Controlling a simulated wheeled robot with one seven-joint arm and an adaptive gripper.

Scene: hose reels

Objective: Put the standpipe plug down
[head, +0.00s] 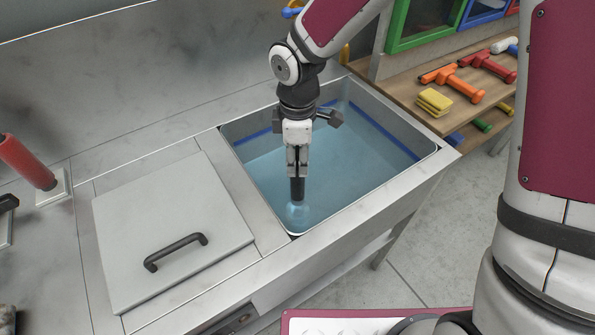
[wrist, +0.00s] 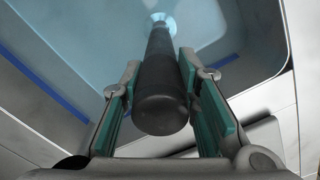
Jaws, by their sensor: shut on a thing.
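The standpipe plug is a dark, rounded upright tube. In the wrist view the plug (wrist: 162,90) stands between my gripper's green-padded fingers (wrist: 160,100), with its far end down at a pale round spot on the basin floor. In the head view the plug (head: 297,188) reaches down from my gripper (head: 297,168) into the water near the basin's front corner. My gripper is shut on its upper part. The basin (head: 405,178) holds blue-tinted water, with a dark blue line along its walls. Whether the plug's lower end touches the floor I cannot tell.
A grey lid with a black handle (head: 176,252) lies left of the basin. A red cylinder (head: 27,162) stands at far left. Open water lies behind the plug.

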